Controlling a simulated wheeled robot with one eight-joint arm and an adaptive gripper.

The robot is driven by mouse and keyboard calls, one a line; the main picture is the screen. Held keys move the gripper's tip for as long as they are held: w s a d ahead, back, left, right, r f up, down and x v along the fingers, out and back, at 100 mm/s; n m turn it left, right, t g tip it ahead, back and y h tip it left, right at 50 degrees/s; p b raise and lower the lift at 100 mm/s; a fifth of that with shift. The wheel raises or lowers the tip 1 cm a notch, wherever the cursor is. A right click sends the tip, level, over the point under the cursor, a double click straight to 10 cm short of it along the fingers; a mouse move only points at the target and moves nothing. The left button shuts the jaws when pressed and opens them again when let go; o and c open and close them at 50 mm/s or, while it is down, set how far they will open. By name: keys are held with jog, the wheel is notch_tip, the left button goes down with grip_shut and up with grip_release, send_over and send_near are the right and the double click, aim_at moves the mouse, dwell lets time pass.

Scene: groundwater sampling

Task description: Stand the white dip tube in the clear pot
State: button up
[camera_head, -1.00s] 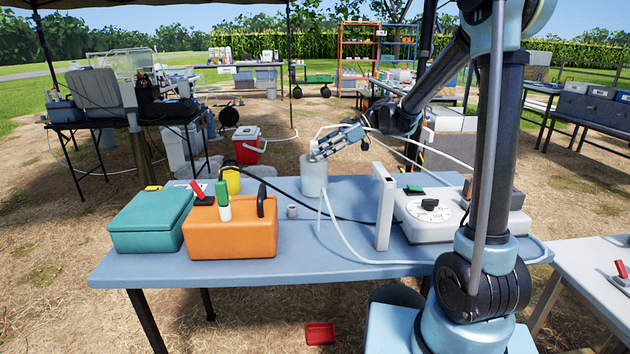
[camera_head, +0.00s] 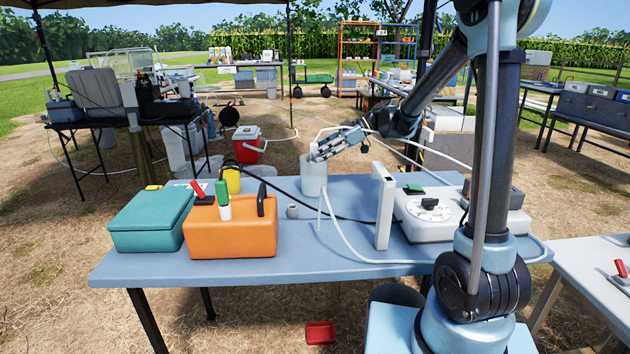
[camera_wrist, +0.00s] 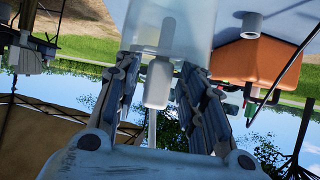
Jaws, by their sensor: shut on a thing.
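The clear pot (camera_head: 313,180) stands upright near the back edge of the blue-grey table. In the wrist view, which is upside down, the pot (camera_wrist: 195,25) fills the top middle. My gripper (camera_head: 318,154) is at the pot's rim, reaching in from the right. In the wrist view its two fingers (camera_wrist: 160,85) are on either side of the white dip tube (camera_wrist: 157,88) and shut on it. The tube lines up with the pot's mouth, and a pale shape shows through the pot wall. How deep the tube's end sits is unclear.
An orange case (camera_head: 235,235) and a teal box (camera_head: 148,220) stand at the table's left. A white dial unit (camera_head: 428,220) and upright white panel (camera_head: 384,210) stand right of the pot. A hose (camera_head: 345,243) crosses the table (camera_head: 300,262), whose front is mostly clear.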

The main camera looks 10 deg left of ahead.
jog(key=shift+s+d+f, duration=0.15)
jog(key=shift+s+f, duration=0.15)
jog(key=shift+f, duration=0.25)
jog(key=o, duration=1)
jog(key=shift+s+r, duration=0.1)
jog(key=shift+r+v, duration=0.15)
jog(key=shift+v, duration=2.85)
jog(key=shift+r+v, duration=0.15)
jog(key=shift+v, duration=2.9)
jog(key=shift+a, duration=0.25)
